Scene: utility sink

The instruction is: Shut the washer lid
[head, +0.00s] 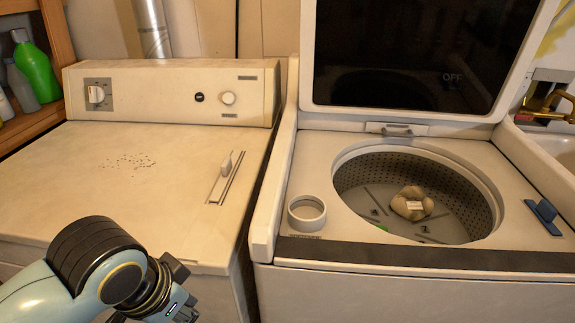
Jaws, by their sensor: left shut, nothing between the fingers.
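The washer (350,285) stands at the right with its lid (400,50) raised, leaning back behind the opening. The lid has a dark glass panel and a pale frame. Inside the round drum (365,185) lies a beige bundle (411,204) with a pale label, and a bit of green shows near the drum's front edge. My left gripper (180,290) is at the bottom left, in front of the dryer, well apart from the lid. It is shut and empty. My right gripper is not in view.
A dryer (90,190) with knobs stands left of the washer. A shelf with green and grey bottles (35,68) is at the far left. A sink with a brass tap (548,105) is at the right edge. A blue-handled part (542,214) sits on the washer top.

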